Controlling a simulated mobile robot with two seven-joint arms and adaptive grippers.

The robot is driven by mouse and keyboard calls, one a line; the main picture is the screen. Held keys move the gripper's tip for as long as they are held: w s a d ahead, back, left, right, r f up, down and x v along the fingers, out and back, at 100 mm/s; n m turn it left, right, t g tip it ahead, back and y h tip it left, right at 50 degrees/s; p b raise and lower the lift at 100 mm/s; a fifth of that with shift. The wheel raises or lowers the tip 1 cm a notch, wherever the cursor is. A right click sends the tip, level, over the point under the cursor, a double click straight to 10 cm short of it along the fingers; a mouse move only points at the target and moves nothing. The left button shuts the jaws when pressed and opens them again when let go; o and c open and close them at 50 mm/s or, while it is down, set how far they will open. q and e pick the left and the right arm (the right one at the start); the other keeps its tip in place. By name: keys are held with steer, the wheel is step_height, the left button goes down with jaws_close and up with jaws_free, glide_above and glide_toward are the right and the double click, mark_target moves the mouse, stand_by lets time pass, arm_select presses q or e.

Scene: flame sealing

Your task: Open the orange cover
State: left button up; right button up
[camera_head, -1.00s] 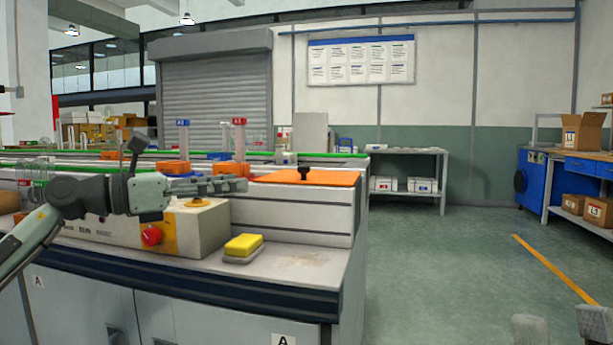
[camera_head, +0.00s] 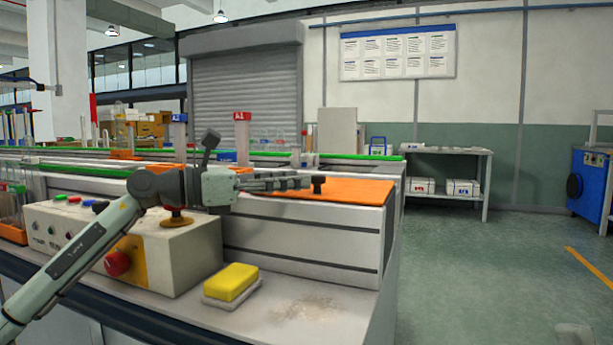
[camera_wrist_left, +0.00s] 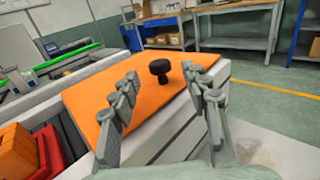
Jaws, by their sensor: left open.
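The orange cover (camera_head: 345,191) lies flat and closed on top of the grey machine housing. A black knob (camera_head: 318,184) stands up from it. My left gripper (camera_head: 308,182) reaches over the cover from the left, its fingertips close to the knob in the head view. In the left wrist view the cover (camera_wrist_left: 98,92) fills the middle, and the black knob (camera_wrist_left: 159,70) stands ahead of and between the spread fingers (camera_wrist_left: 162,82). The fingers are open and empty, and a gap to the knob shows.
A control box with a red button (camera_head: 117,263) stands left of the cover. A yellow sponge (camera_head: 231,282) lies on the front ledge. Labelled tube columns (camera_head: 242,138) stand behind.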

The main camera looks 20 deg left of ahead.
mark_target(305, 194)
arm_select(q)
steer(key=shift+x, duration=1.7)
steer(key=shift+c, duration=0.2)
jaws_close()
